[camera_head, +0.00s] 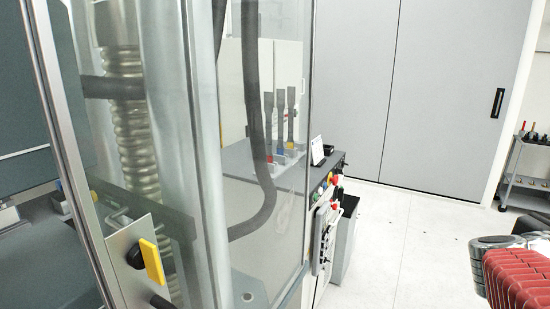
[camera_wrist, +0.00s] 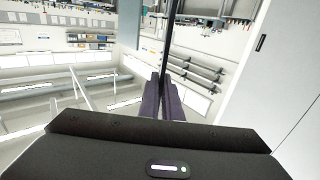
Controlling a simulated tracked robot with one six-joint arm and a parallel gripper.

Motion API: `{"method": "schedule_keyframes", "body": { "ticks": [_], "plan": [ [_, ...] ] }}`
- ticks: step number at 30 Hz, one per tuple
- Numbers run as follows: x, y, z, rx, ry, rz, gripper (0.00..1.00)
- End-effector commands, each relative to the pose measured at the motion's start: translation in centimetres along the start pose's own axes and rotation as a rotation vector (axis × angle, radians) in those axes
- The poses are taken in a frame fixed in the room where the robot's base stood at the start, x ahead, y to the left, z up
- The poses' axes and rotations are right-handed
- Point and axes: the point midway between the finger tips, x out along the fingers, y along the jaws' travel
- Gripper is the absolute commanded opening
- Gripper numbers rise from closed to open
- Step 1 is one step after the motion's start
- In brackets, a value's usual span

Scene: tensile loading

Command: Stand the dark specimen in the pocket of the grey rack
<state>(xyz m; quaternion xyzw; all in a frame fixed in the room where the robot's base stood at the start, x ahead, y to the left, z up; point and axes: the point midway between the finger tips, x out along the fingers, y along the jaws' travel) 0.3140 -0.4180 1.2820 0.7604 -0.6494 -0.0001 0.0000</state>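In the wrist view my gripper (camera_wrist: 165,84) has its two dark fingers close together on a thin dark bar, the dark specimen (camera_wrist: 171,40). The specimen sticks out beyond the fingertips and is seen nearly edge-on. My gripper and this specimen are not visible in the head view. In the head view several other dark specimens (camera_head: 281,115) stand upright behind the clear machine door, in what looks like a small rack (camera_head: 284,160) with coloured marks. The rack's pocket cannot be made out.
The testing machine's framed clear door (camera_head: 230,150) fills the left, with a yellow handle (camera_head: 152,262). A control panel with coloured buttons (camera_head: 328,190) stands beside it. Grey cabinet doors (camera_head: 440,90) stand behind. The pale floor (camera_head: 400,240) is clear. A trolley (camera_head: 527,165) stands right.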

Motion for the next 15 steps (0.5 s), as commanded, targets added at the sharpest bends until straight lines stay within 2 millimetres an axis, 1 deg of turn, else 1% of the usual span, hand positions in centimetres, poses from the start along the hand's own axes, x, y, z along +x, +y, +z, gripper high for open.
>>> {"method": "schedule_keyframes", "body": {
  "ticks": [4,8,11,15],
  "plan": [
    [0.0,-0.5,0.1,0.0,0.002,-0.008,0.0],
    [-0.1,-2.0,0.7,-0.001,0.002,-0.034,0.0],
    [-0.3,-3.9,1.6,-0.002,0.001,-0.069,0.0],
    [-1.0,-7.5,3.1,-0.003,0.0,-0.139,0.0]
  ]
}}
